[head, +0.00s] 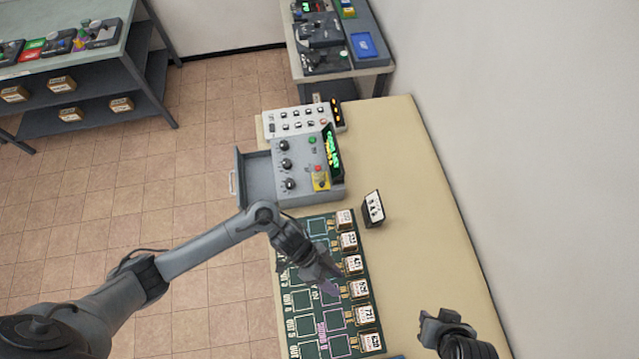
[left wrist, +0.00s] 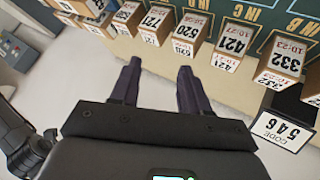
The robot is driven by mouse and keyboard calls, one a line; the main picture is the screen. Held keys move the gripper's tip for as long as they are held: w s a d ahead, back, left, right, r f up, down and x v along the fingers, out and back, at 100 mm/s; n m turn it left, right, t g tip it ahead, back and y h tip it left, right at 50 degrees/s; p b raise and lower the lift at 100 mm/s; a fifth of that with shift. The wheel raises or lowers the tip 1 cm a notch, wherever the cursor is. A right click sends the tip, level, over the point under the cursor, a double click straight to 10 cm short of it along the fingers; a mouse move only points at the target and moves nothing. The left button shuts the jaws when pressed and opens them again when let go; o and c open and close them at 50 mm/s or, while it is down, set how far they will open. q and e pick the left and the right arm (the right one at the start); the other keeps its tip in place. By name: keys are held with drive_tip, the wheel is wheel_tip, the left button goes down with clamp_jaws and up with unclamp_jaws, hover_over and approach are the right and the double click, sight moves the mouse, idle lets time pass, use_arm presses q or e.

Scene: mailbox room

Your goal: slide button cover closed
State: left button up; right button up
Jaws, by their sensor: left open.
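A grey control box (head: 262,178) stands on the beige table, with several black knobs, a green display and a drawer pulled out on its left. At its front right corner is a yellow housing (head: 321,181) with a red button (head: 319,169); whether its cover is open is too small to tell. My left gripper (head: 328,284) hangs over the dark green mat, well below the box in the picture and apart from it. In the left wrist view its two dark fingers (left wrist: 160,88) are spread and empty. My right gripper (head: 432,322) is at the lower right, its jaws unclear.
The green mat (head: 288,318) carries a column of small labelled boxes (head: 354,264). A black code stand (head: 373,208) stands beside it. A white button panel (head: 300,119) is behind the control box. The table's right strip is mostly clear, beside the wall.

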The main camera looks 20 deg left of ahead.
use_arm(q)
drive_tip(key=w+a+f+m+y+b, duration=0.1)
drive_tip(key=w+a+f+y+b, duration=0.1)
drive_tip(key=w+a, duration=0.5)
drive_tip(key=t+y+b, duration=0.3)
drive_tip(key=b, duration=0.1)
approach(321, 183)
drive_tip(key=shift+m, duration=0.3)
drive_tip(key=x, duration=0.7)
drive_tip(key=shift+s+d+f, duration=0.1)
drive_tip(key=shift+d+f, duration=0.15)
drive_tip(key=shift+f, duration=0.1)
use_arm(e)
wheel_tip(321, 183, down, 7)
use_arm(q)
drive_tip(key=shift+c, duration=0.3)
use_arm(e)
drive_tip(key=shift+r, duration=0.1)
use_arm(q)
clamp_jaws()
drive_tip(key=shift+a, duration=0.1)
